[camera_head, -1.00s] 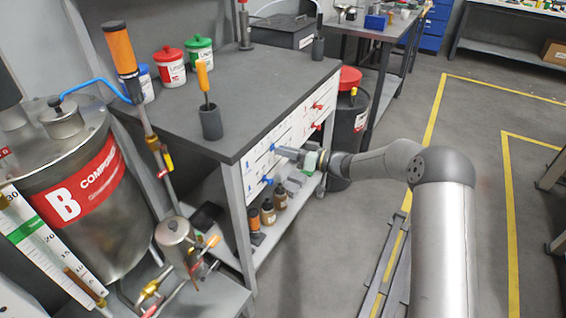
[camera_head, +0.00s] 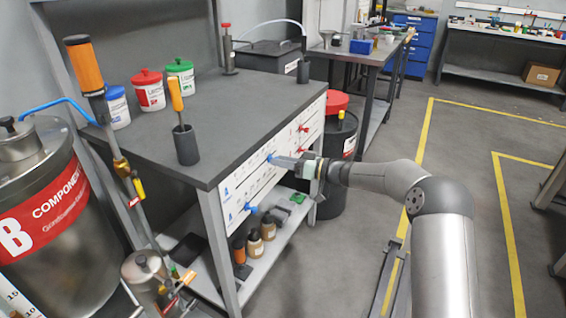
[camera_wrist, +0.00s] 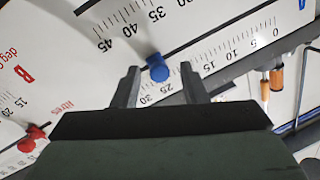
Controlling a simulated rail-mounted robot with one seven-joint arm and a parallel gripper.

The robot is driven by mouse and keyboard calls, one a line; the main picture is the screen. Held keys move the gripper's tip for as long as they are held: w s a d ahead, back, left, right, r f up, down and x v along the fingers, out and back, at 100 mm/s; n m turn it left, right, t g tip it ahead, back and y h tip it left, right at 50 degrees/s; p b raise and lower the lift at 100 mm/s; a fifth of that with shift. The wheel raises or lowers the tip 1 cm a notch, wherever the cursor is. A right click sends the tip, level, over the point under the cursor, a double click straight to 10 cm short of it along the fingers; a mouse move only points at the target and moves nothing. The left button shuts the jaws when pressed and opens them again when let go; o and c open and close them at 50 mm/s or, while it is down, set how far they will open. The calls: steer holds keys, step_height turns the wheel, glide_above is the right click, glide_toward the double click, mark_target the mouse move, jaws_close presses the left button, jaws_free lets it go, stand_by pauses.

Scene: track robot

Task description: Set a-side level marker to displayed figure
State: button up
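The white scale panel (camera_head: 262,185) is on the front of the grey workbench. It carries two blue markers, an upper one (camera_head: 270,158) and a lower one (camera_head: 250,208). My gripper (camera_head: 280,161) is at the upper blue marker. In the wrist view, a blue marker (camera_wrist: 157,67) lies between my two open fingers (camera_wrist: 158,72), with a gap visible on each side. Printed scales run beside it, one reading 35 to 45, the other 0 to 30. I cannot read a displayed figure.
Red markers (camera_head: 304,127) sit on the panel's far half; one shows in the wrist view (camera_wrist: 35,132). The Component B tank (camera_head: 45,225) stands at left. A red-lidded drum (camera_head: 338,150) stands behind the arm. Floor at right is clear.

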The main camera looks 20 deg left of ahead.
steer(key=s+d, duration=0.1)
steer(key=d, duration=1.6)
steer(key=shift+d+p, duration=0.2)
steer(key=shift+p, duration=0.1)
steer(key=shift+s, duration=0.1)
steer(key=s+d+r+m+g+h+p, duration=0.15)
steer(key=s+r+h+p, duration=0.3)
steer(key=s, duration=0.45)
steer(key=s+r+m+g+h+p, duration=0.2)
steer(key=s+r+m+h+p, duration=0.15)
steer(key=s+r+p, duration=0.45)
steer(key=s+d+r+m+t+h+p, duration=0.1)
steer(key=s+d+r+m+h+p, duration=0.1)
steer(key=s+d, duration=0.3)
steer(key=s+d+r+m+h+p, duration=0.2)
steer(key=s+d+m+h+p, duration=0.1)
steer(key=s, duration=0.7)
steer(key=s+d+r+m+t+h+p, duration=0.1)
steer(key=s+d+r+m+h+p, duration=0.1)
steer(key=s+d, duration=0.6)
steer(key=h+p, duration=0.1)
steer(key=h, duration=0.1)
steer(key=shift+s+r+t+h, duration=0.15)
steer(key=shift+r+t+h, duration=0.2)
steer(key=shift+r+h, duration=0.05)
